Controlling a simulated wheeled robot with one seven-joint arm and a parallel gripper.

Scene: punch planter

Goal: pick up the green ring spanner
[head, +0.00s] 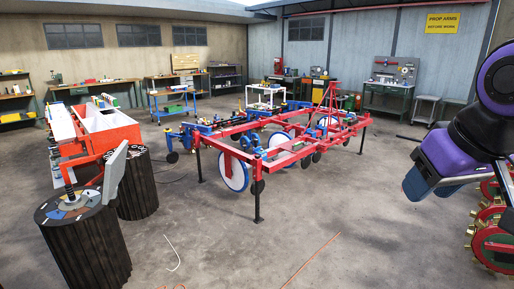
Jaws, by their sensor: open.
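I cannot make out the green ring spanner anywhere in the head view. My gripper (437,190) hangs at the right, open, above bare floor. Its fingertips are hard to make out. Nothing shows held in it.
A red and blue wheeled frame (291,155) fills the middle floor. A red planter box (108,132) and a second stump (137,185) stand at left. Spiked red wheels (495,246) are at lower right. Benches (388,92) line the walls. Front floor is mostly clear.

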